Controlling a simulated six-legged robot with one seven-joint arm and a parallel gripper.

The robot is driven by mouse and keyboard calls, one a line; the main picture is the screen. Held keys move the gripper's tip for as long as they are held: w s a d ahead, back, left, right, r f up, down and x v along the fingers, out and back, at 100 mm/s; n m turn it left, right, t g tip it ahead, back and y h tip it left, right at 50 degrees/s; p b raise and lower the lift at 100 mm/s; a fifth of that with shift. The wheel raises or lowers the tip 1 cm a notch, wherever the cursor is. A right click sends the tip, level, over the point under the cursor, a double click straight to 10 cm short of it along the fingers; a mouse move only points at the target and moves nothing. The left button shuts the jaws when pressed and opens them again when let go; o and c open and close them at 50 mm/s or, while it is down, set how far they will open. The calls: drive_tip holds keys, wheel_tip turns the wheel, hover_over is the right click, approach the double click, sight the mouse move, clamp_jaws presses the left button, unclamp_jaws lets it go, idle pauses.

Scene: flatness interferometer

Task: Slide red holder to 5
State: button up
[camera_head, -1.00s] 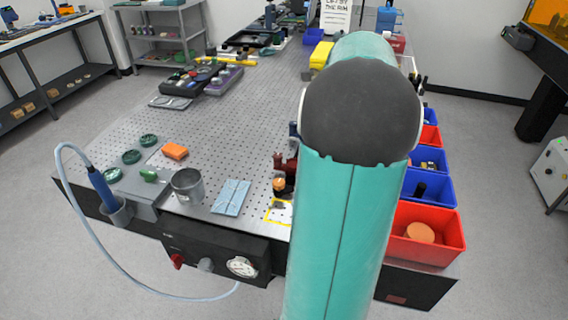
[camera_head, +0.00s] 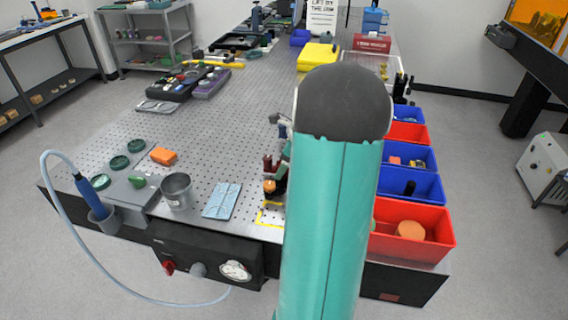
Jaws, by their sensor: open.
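A small dark red piece (camera_head: 267,163), which may be the red holder, stands on the perforated metal table just left of my arm. My arm hides part of the area around it. A small dark block with an orange top (camera_head: 269,186) is in front of it, and a small blue-grey piece (camera_head: 283,126) is behind it. No scale or number 5 can be made out. My large teal arm link with its dark grey joint fills the middle right of the view. My gripper does not show; the arm may hide it.
Left on the table (camera_head: 225,125) are a grey cup (camera_head: 177,191), a light blue cloth (camera_head: 222,201), an orange block (camera_head: 163,156) and green discs. Red and blue bins (camera_head: 417,187) line the right edge. A yellow case (camera_head: 318,57) stands behind. The table's centre left is clear.

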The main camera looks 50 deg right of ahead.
drive_tip(key=c, duration=1.3)
drive_tip(key=shift+w+d, duration=0.35)
drive_tip(key=shift+d, duration=0.4)
drive_tip(key=shift+w+d, duration=0.3)
drive_tip(key=shift+d, duration=0.45)
drive_tip(key=o, duration=1.3)
drive_tip(key=shift+r, duration=0.1)
drive_tip(key=v, duration=1.3)
drive_tip(key=shift+s+r, duration=0.25)
